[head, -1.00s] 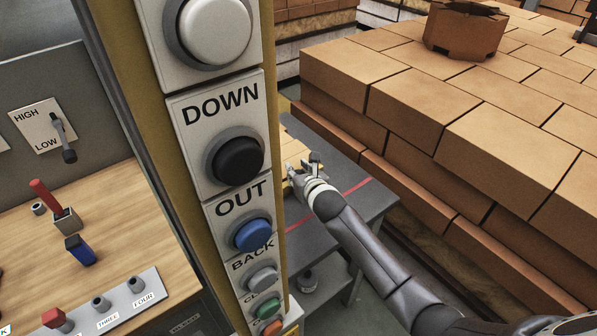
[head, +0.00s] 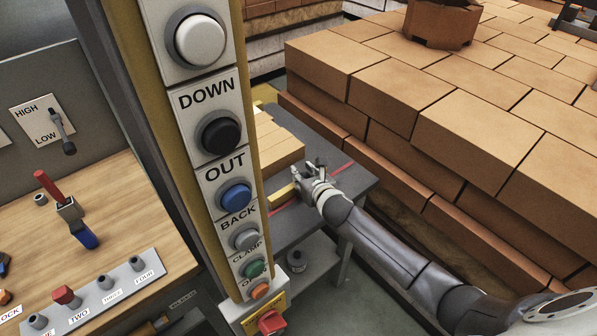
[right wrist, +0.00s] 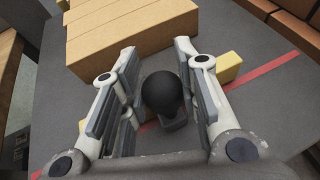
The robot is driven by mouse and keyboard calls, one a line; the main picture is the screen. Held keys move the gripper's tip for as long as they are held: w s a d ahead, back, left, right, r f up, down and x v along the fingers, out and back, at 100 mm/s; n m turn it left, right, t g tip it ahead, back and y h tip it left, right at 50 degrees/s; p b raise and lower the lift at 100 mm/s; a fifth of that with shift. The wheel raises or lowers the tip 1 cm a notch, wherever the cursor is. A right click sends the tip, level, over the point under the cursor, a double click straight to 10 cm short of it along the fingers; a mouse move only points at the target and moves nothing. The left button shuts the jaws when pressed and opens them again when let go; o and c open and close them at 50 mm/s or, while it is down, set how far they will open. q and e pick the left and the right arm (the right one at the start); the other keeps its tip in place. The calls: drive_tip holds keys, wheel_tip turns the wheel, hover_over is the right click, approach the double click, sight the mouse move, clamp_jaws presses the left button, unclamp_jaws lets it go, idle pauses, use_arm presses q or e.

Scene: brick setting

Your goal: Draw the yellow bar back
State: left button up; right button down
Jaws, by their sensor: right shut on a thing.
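The yellow bar (head: 281,196) lies across the grey table beside a stack of tan bricks (head: 277,140). In the right wrist view one end of the yellow bar (right wrist: 229,66) shows past the right finger; its middle is hidden behind the gripper. A round black knob (right wrist: 162,92) stands between the fingers. My right gripper (head: 308,178) reaches in from the right over the table and is shut on the black knob; it also shows in the right wrist view (right wrist: 158,75). My left gripper is not in view.
A post with large buttons (head: 222,135) stands close in front, left of the grey table (head: 345,180). A red line (head: 342,168) crosses the tabletop. A large brick stack (head: 400,110) rises at right. A wooden bench (head: 130,215) with levers is at left.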

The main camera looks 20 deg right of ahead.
drive_tip(key=s, duration=0.1)
drive_tip(key=s+d+p, duration=0.1)
drive_tip(key=shift+s, duration=0.35)
drive_tip(key=shift+f, duration=0.15)
drive_tip(key=c, duration=1.4)
unclamp_jaws()
drive_tip(key=shift+c, duration=0.2)
drive_tip(key=shift+o, duration=1.3)
drive_tip(key=shift+s+d, duration=0.1)
drive_tip(key=shift+o, duration=0.5)
drive_tip(key=shift+r, duration=0.2)
drive_tip(key=shift+s, duration=0.3)
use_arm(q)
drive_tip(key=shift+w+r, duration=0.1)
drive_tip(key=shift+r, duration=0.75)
use_arm(e)
drive_tip(key=v, duration=1.1)
drive_tip(key=shift+s+r, duration=0.2)
drive_tip(key=shift+f, duration=0.1)
